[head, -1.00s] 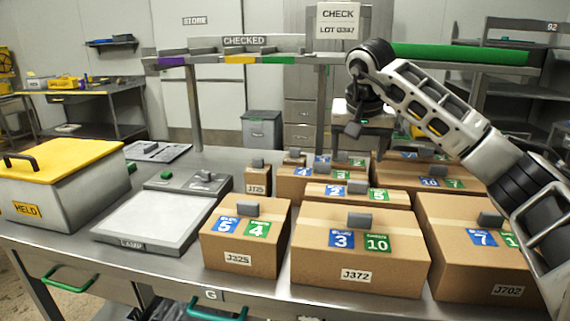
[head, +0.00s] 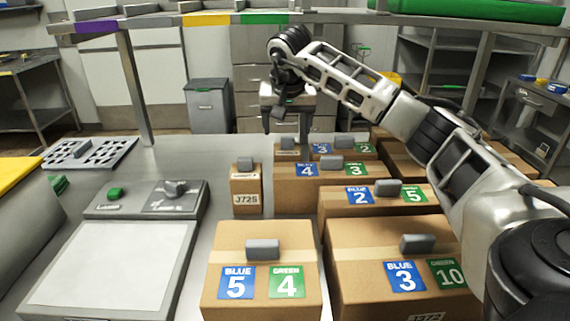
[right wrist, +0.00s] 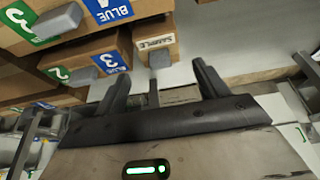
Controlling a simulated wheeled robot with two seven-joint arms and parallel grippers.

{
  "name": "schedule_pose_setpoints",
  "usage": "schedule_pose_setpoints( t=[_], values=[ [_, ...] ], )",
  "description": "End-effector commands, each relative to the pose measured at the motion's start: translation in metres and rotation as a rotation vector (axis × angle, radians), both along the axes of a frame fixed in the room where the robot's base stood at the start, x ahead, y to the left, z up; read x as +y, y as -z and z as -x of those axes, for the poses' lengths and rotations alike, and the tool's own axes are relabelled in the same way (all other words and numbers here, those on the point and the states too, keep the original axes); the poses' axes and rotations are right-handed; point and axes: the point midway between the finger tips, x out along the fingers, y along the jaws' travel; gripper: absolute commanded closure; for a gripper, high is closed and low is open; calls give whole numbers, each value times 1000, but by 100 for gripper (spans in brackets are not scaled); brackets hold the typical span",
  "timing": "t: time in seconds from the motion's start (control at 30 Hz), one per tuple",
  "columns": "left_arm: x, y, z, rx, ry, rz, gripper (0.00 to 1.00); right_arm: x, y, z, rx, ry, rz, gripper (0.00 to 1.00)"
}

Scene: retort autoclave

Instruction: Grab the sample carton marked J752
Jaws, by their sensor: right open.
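A small brown carton with a SAMPLE label (right wrist: 155,42) and a grey grip block (right wrist: 159,59) shows in the right wrist view, just beyond my fingertips. I cannot read a J752 mark on any carton. Another small carton (head: 246,198) stands alone in the head view; its label looks like J725. My right gripper (head: 287,112) is above the back of the carton group in the head view. In the right wrist view its two fingers (right wrist: 161,78) are apart, with nothing held between them. My left gripper is not in view.
Larger cartons with blue and green number labels, such as the 5-4 carton (head: 262,303) and 2-5 carton (head: 377,208), crowd the table's middle and right. A shelf rail (head: 215,20) spans the back. Bare table lies left of the small cartons.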

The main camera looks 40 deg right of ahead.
Motion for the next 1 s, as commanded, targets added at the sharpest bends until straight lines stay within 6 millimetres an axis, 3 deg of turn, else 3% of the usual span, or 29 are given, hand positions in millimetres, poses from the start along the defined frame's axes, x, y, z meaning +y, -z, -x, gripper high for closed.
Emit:
schedule_pose_setpoints(
  t=[0.1, 0.37, 0.7, 1.0],
  values=[
    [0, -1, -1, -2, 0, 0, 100, -5, 21, -6, 3, 0, -1, 27],
    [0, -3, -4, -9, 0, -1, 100, -10, 39, -13, 0, -1, -1, 27],
    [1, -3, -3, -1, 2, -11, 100, -25, 79, -26, 1, -1, 0, 27],
    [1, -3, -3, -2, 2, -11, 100, -26, 83, -27, -1, -1, 0, 30]
  ],
)
